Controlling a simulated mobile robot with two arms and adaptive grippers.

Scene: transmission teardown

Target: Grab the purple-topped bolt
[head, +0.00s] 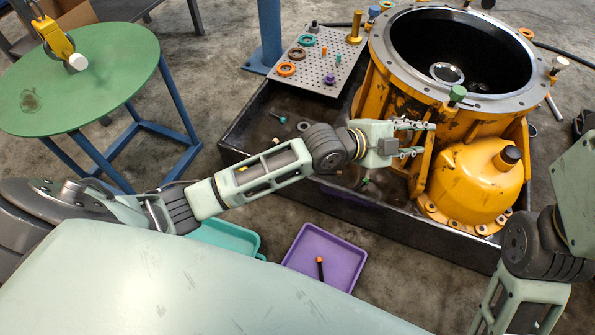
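A small purple-topped piece (329,79), which looks like the purple-topped bolt, stands on the perforated grey plate (345,72) at the upper middle of the head view. My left gripper (425,138) is beside the yellow transmission housing (378,90), right of and nearer than the plate. Its fingers are spread with nothing seen between them, and it is clear of the purple piece. My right arm shows at the right edge; its gripper is out of view.
The housing stands in a dark tray (240,130); a green-topped bolt (457,94) is at its rim. Coloured rings share the plate. A purple tray (300,258) holds an orange-topped bolt (320,268). A teal tray (232,234) and green round table (100,90) are left.

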